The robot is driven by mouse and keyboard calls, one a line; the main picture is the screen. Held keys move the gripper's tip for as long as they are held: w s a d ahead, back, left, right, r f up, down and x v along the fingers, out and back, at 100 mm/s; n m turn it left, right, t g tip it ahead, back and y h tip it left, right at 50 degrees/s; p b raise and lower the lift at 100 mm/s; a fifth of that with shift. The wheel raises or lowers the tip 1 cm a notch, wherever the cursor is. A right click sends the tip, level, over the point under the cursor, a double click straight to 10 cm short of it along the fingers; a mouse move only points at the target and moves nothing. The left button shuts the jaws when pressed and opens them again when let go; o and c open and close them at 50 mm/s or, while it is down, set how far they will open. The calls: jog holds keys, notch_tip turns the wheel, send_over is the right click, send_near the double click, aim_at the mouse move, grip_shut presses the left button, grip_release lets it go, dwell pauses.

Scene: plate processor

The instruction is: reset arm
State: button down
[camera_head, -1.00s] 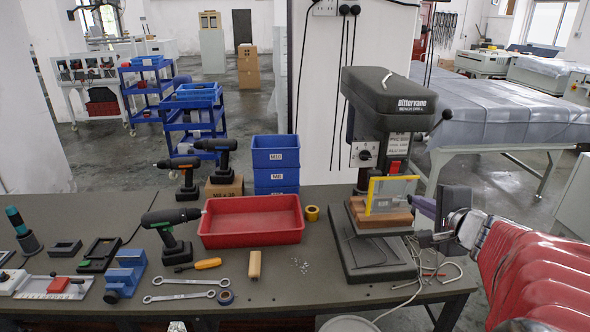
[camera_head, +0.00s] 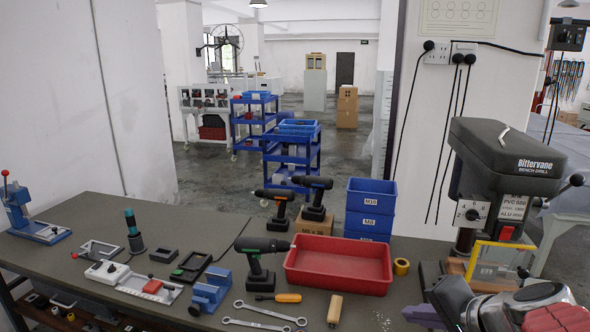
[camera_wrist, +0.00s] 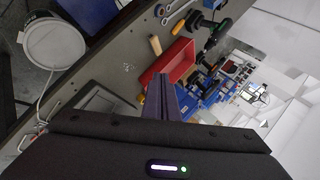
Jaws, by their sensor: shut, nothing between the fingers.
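My gripper (camera_wrist: 163,88) shows in the wrist view as two dark purple-grey fingers, closed together and empty. In the head view my gripper (camera_head: 436,306) is at the lower right, in front of the bench drill (camera_head: 510,160). A yellow-framed clear guard (camera_head: 497,262) stands at the drill, just behind my arm. My wrist and red arm cover hide part of the drill's base.
A blue press (camera_head: 30,215) stands far left. A white bucket (camera_wrist: 55,42) is below the bench.

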jog(key=s+a+f+n+g+h, duration=0.2)
jog(key=s+a+n+g+h, duration=0.1)
jog(key=s+a+n, duration=0.5)
jog(key=s+n, duration=0.2)
jog(key=s, duration=0.2)
jog(key=shift+s+n, duration=0.2)
jog(key=shift+n, duration=0.2)
